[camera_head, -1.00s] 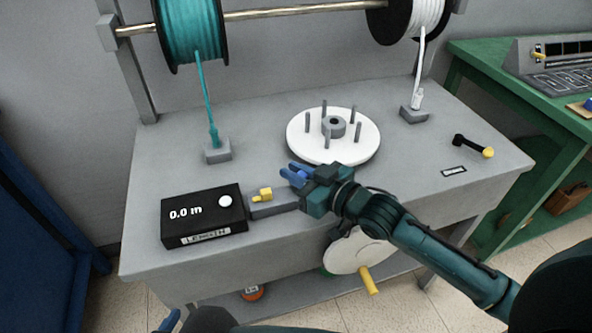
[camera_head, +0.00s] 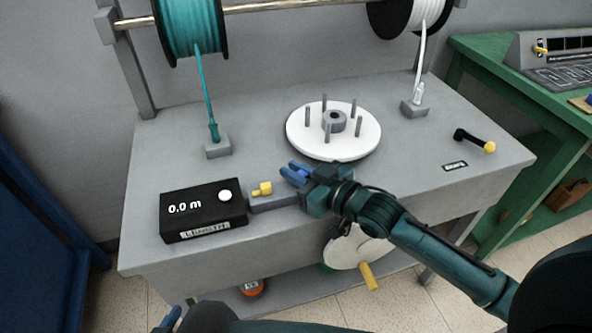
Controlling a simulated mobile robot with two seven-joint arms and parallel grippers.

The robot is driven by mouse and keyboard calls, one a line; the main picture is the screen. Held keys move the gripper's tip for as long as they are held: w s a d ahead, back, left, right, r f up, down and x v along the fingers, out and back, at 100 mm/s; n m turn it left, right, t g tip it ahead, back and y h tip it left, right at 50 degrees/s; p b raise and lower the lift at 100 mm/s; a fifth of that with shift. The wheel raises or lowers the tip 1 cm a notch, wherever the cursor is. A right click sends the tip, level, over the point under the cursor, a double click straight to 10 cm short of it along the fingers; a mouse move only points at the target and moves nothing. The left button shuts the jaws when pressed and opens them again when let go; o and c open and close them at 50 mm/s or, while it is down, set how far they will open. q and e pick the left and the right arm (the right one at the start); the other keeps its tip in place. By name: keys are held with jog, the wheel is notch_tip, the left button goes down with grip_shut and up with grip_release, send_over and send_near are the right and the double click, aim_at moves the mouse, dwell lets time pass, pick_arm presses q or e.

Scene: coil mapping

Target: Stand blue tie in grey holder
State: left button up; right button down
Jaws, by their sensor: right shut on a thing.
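My right gripper (camera_head: 293,173) comes in from the lower right and is over the front of the grey bench. It is shut on the blue tie (camera_head: 302,173), a small bright blue piece that shows between the dark blue fingers and is mostly hidden by them. A low grey block (camera_head: 270,205), which may be the grey holder, lies just below and left of the gripper and is partly hidden by it. I cannot tell whether the tie touches it.
A black length meter (camera_head: 203,212) reading 0.0 m and a yellow piece (camera_head: 262,188) are left of the gripper. A white disc with pegs (camera_head: 300,140) stands behind it. Teal (camera_head: 190,30) and white (camera_head: 427,14) spools hang above.

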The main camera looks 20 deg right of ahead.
pick_arm(q)
jog(key=shift+f, duration=0.25)
pick_arm(e)
jog(key=shift+f, duration=0.6)
jog(key=c, duration=1.3)
grip_release()
jog(key=shift+c, duration=0.2)
jog(key=shift+v, duration=0.95)
pick_arm(q)
jog(key=shift+w+r, duration=0.15)
jog(key=shift+r, duration=0.5)
pick_arm(e)
jog(key=shift+v, duration=5.65)
